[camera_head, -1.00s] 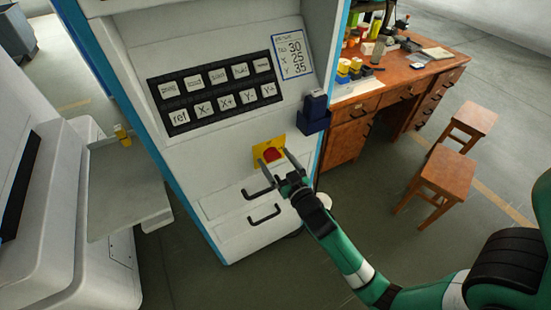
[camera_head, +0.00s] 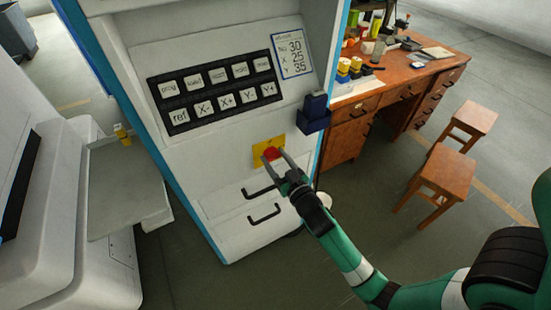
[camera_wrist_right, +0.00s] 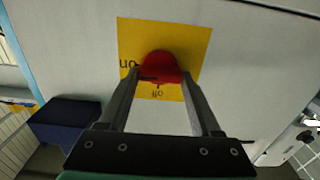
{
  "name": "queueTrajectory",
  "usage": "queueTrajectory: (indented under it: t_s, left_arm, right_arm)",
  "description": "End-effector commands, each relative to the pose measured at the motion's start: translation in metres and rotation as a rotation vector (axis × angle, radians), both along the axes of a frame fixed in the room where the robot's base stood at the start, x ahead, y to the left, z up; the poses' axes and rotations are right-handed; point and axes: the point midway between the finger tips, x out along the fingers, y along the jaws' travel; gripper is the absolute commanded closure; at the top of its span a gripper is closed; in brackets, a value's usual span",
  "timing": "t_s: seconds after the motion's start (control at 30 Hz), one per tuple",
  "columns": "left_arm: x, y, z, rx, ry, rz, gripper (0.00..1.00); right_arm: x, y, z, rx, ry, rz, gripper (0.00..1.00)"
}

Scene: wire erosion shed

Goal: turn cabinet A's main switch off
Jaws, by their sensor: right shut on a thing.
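The main switch is a red knob (camera_head: 271,153) on a yellow plate (camera_head: 257,160) low on the front of the white cabinet (camera_head: 225,140). In the right wrist view the red knob (camera_wrist_right: 160,65) covers the middle of the yellow plate (camera_wrist_right: 195,36). The plate reads "on" at the left and "off" below the knob. A short dark mark on the knob lies toward the "on" side. My right gripper (camera_head: 272,156) is shut on the knob, with one finger at each side of it. My left gripper is out of view.
Two dark drawer handles (camera_head: 263,214) sit below the plate. A dark blue box (camera_head: 314,118) sticks out at the cabinet's right edge. A button panel (camera_head: 215,90) is above. A wooden desk (camera_head: 400,80) and stools (camera_head: 440,180) stand to the right.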

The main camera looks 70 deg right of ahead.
Motion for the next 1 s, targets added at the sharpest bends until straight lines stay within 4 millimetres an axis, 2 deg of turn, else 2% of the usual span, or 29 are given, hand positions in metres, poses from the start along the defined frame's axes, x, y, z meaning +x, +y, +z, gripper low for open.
queueTrajectory:
  t_s: [0.37, 1.0]
  left_arm:
    - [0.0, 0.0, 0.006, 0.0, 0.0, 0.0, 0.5]
    - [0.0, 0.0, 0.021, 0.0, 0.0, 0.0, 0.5]
  right_arm:
    - [0.001, 0.001, 0.0, -0.138, 0.109, 0.0, 0.91]
    - [0.002, 0.003, -0.001, -0.61, 0.474, 0.001, 0.91]
